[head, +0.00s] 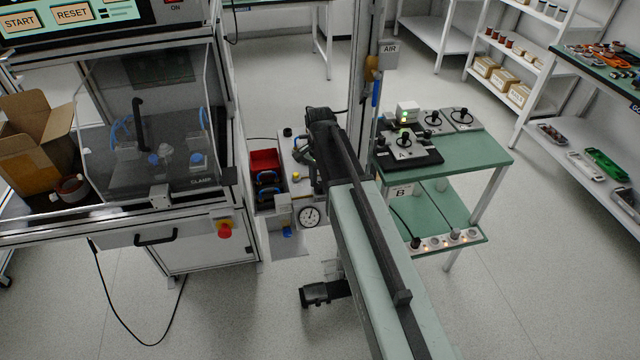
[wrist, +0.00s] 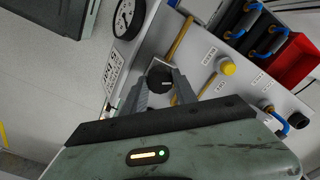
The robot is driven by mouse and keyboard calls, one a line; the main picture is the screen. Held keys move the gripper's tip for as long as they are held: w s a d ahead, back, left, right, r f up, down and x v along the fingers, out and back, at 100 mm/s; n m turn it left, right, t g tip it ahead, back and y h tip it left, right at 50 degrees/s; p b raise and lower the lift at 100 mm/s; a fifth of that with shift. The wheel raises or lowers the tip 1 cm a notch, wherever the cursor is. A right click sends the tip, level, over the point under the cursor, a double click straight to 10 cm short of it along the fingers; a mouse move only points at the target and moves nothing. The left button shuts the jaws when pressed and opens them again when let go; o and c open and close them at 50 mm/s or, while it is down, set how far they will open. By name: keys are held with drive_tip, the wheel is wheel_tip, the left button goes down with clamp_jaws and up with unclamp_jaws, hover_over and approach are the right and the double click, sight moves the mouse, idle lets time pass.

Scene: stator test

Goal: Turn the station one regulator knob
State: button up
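The regulator knob (wrist: 158,77) is a black round knob with a white pointer line, mounted on a pale panel (wrist: 190,52) in the wrist view. My gripper (wrist: 160,80) has its two grey fingers on either side of the knob, with the tips about level with it. The fingers are apart; narrow gaps seem to show beside the knob, and I see no clear contact. In the head view, my gripper and arm cover the knob. A round white gauge (head: 310,216) is at the panel's near end, and it also shows in the wrist view (wrist: 125,17).
A green-topped table (head: 470,160) is right of my arm.

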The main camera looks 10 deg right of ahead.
sight(320, 185)
drive_tip(key=n, duration=0.5)
clamp_jaws()
drive_tip(key=o, duration=1.2)
unclamp_jaws()
wheel_tip(320, 185, up, 8)
drive_tip(key=p, duration=0.8)
drive_tip(key=shift+f, duration=0.1)
